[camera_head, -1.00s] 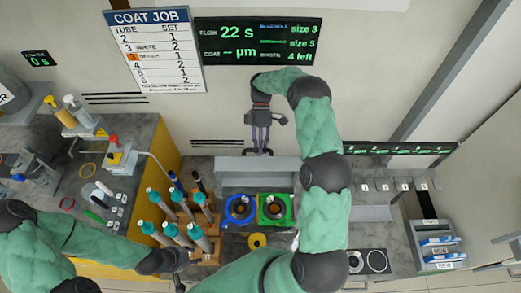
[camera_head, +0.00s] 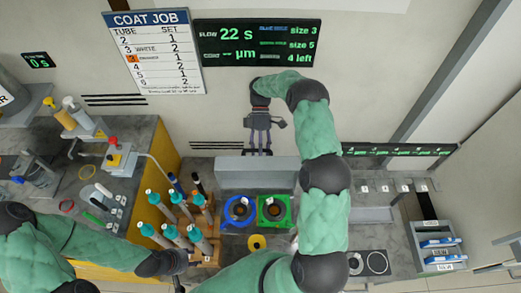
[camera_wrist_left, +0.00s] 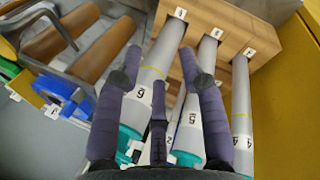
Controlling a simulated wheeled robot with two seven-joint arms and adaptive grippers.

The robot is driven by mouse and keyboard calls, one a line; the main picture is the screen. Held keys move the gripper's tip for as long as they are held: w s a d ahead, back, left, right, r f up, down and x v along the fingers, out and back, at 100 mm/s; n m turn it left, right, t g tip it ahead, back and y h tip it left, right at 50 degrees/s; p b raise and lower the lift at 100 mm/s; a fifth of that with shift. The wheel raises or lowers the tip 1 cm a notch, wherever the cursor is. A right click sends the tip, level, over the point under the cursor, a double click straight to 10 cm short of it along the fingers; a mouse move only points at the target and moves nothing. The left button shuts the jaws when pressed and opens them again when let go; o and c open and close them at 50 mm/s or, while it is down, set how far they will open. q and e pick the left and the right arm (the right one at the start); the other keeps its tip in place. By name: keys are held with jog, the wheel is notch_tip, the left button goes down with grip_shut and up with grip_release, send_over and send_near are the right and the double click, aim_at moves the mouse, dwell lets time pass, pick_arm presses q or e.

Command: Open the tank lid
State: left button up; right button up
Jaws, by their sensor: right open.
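I cannot tell for sure which part is the tank lid. A grey box-like block (camera_head: 256,173) stands at the counter's back, with a blue ring (camera_head: 239,209) and a green square holder (camera_head: 275,209) in front of it. My right gripper (camera_head: 259,150) is open and empty, its fingers pointing down just above the block's back edge. My left gripper is low at the picture's bottom in the head view; in the left wrist view its fingers (camera_wrist_left: 161,55) are apart, over grey tubes. Tube 6 (camera_wrist_left: 155,75) shows between them; I cannot see contact.
Several teal-ended tubes (camera_head: 171,231) stand in a wooden rack left of the blue ring. My right arm hides the counter's middle right. A grey bin (camera_head: 436,240) with blue-labelled packs is at right.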

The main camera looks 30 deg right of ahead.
notch_tip(320, 180, up, 10)
dwell(0.5)
dwell(0.4)
